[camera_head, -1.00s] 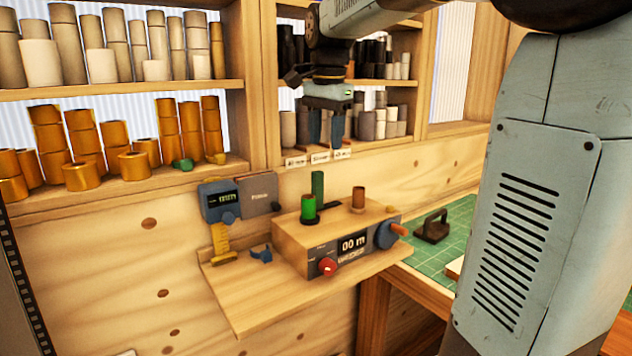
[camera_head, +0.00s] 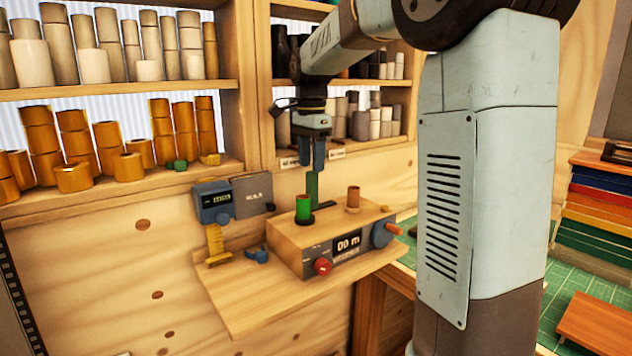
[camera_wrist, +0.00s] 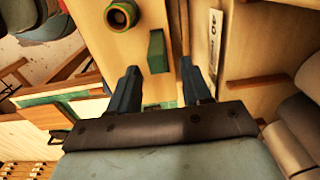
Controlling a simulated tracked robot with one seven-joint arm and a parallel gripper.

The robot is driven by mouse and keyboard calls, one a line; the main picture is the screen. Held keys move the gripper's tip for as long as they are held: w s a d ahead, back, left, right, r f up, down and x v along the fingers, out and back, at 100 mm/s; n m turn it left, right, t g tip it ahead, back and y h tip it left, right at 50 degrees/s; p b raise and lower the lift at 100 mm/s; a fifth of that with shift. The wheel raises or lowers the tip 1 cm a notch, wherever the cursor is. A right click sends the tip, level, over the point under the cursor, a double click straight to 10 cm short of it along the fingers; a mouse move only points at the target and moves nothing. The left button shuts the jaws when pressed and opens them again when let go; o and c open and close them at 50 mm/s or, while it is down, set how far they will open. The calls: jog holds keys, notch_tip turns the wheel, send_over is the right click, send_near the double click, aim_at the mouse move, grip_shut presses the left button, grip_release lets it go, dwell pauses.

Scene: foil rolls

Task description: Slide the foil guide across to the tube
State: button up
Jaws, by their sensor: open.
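The foil guide looks to be the upright green bar (camera_head: 312,188) on the wooden winder box (camera_head: 289,234), by a dark slot. A green foil roll (camera_head: 303,208) stands just to its left and front. The bare brown tube (camera_head: 353,198) stands to its right. My gripper (camera_head: 312,158) points down over the bar, open and empty, its fingertips close above the bar's top. In the wrist view the green bar (camera_wrist: 157,50) shows just beyond and between the fingertips (camera_wrist: 158,70), and the foil roll (camera_wrist: 120,15) is at the top. The tube cannot be made out there.
The winder has a red knob (camera_head: 322,266), a display and a blue crank (camera_head: 383,234). A blue gauge (camera_head: 214,201) hangs on the wall at left. Shelves of rolls (camera_head: 73,137) stand behind.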

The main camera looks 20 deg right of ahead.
aim_at(311, 180)
jog(key=shift+f, duration=3)
jog(key=shift+c, duration=0.3)
jog(key=shift+r, duration=0.1)
jog(key=c, duration=0.8)
grip_shut()
